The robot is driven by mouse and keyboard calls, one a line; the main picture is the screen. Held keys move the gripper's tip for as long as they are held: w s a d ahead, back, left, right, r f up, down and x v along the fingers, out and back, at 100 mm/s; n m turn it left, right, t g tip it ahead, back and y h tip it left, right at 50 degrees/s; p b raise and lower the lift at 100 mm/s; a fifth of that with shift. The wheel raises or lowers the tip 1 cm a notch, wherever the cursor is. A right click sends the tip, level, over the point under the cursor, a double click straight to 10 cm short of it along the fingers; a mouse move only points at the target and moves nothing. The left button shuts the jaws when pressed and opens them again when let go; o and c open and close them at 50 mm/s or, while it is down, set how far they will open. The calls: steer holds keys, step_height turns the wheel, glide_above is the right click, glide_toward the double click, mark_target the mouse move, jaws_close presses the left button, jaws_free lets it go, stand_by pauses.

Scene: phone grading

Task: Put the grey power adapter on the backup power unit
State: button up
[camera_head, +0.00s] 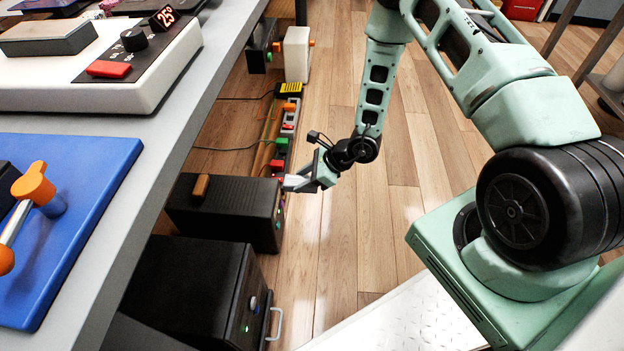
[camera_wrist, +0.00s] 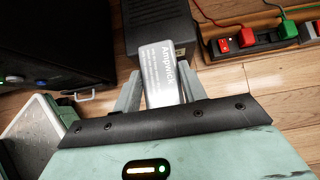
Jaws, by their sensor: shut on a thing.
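My gripper (camera_head: 306,180) is low beside the table, shut on the grey power adapter (camera_head: 295,182). In the wrist view the adapter (camera_wrist: 163,73), with white lettering on its face, sits between the two fingers (camera_wrist: 161,90). Its far end is in front of a ribbed black box (camera_wrist: 160,27); I cannot tell whether they touch. That box, in the head view (camera_head: 230,208), stands on the floor with a brown piece on top. A larger black box (camera_head: 195,292) with a knob, green light and metal handle stands nearer. I cannot tell for certain which is the backup power unit.
A power strip (camera_wrist: 272,41) with red and green plugs lies on the floor beyond the boxes. A white block (camera_head: 297,52) stands farther back. The table edge (camera_head: 168,160) overhangs at left. The wooden floor (camera_head: 345,235) to the right is clear.

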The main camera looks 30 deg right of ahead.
steer(key=w+a+f+b, duration=0.1)
steer(key=w+a, duration=0.1)
steer(key=a, duration=0.1)
steer(key=w+a+f+b, duration=0.2)
steer(key=a, duration=0.2)
steer(key=w+a+f+b, duration=0.1)
steer(key=w+a+b, duration=0.1)
steer(key=w+a, duration=0.1)
steer(key=shift+w+a+f, duration=0.1)
steer(key=shift+a+f, duration=0.2)
steer(key=shift+a, duration=0.05)
steer(key=shift+f+b, duration=0.45)
steer(key=shift+f, duration=0.15)
stand_by(0.7)
steer(key=o, duration=1.2)
steer(key=shift+c, duration=0.2)
steer(key=shift+r, duration=0.1)
steer(key=p+v, duration=0.6)
steer(key=v, duration=1.1)
steer(key=shift+d, duration=0.15)
